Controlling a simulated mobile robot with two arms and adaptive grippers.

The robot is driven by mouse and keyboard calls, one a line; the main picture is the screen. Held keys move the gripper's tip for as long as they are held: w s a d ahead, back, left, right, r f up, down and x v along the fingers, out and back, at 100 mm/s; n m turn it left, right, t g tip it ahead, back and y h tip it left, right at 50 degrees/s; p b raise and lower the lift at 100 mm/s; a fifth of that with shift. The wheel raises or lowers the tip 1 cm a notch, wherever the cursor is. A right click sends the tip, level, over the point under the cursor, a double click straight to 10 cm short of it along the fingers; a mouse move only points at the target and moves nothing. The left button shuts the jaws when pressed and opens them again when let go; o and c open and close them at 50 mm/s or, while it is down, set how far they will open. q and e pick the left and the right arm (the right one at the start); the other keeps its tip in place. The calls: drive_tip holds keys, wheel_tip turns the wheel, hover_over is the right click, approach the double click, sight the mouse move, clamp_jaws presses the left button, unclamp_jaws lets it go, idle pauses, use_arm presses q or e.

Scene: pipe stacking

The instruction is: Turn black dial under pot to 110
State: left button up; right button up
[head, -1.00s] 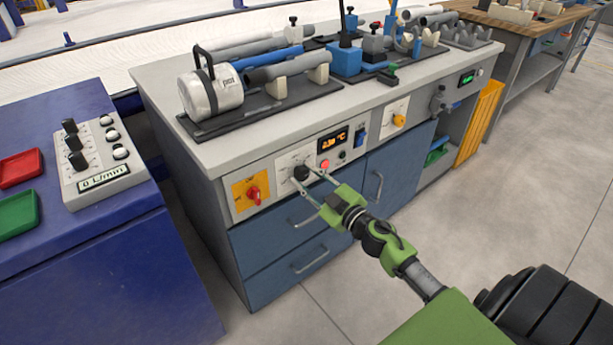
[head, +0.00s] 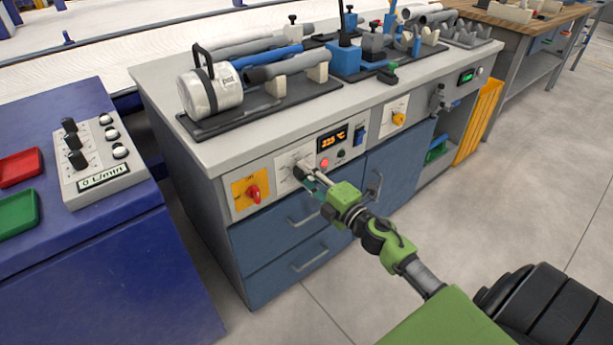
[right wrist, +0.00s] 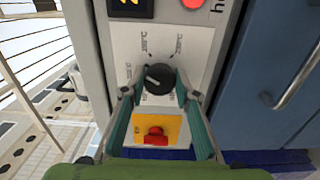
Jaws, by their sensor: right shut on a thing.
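The black dial (right wrist: 159,78) has a white pointer line, tilted up and to the left in the right wrist view. In the head view the dial (head: 298,171) is largely covered by my fingers. My right gripper (right wrist: 158,94) is shut on the dial, one finger on each side. In the head view the right gripper (head: 306,171) reaches the panel from the lower right. The orange display (head: 333,139) seems to read 225 °C. The white pot (head: 210,92) with a black handle lies on the bench above. My left gripper is out of view.
A red knob on a yellow plate (head: 253,192) sits just left of the dial. A red lamp (head: 324,163) and a blue switch (head: 360,131) are to its right. Drawers with handles (head: 309,257) are below. The floor in front is clear.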

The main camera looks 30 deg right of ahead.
drive_tip(key=shift+a+f+n, duration=0.1)
drive_tip(key=shift+n, duration=0.8)
drive_tip(key=n, duration=0.3)
drive_tip(key=shift+n+b, duration=0.4)
drive_tip(key=n, duration=0.3)
drive_tip(key=shift+n+b, duration=0.3)
drive_tip(key=shift+n, duration=0.9)
drive_tip(key=n, duration=0.2)
drive_tip(key=shift+n+b, duration=0.35)
drive_tip(key=shift+n, duration=0.05)
drive_tip(key=n, duration=0.2)
drive_tip(key=shift+a+n, duration=0.1)
drive_tip(key=shift+n, duration=0.3)
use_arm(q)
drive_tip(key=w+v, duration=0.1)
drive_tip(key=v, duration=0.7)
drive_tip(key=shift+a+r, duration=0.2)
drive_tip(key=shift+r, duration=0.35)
use_arm(e)
drive_tip(key=shift+s+n, duration=0.1)
drive_tip(key=shift+n, duration=0.6)
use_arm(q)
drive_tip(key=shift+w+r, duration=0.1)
use_arm(e)
drive_tip(key=shift+f, duration=0.1)
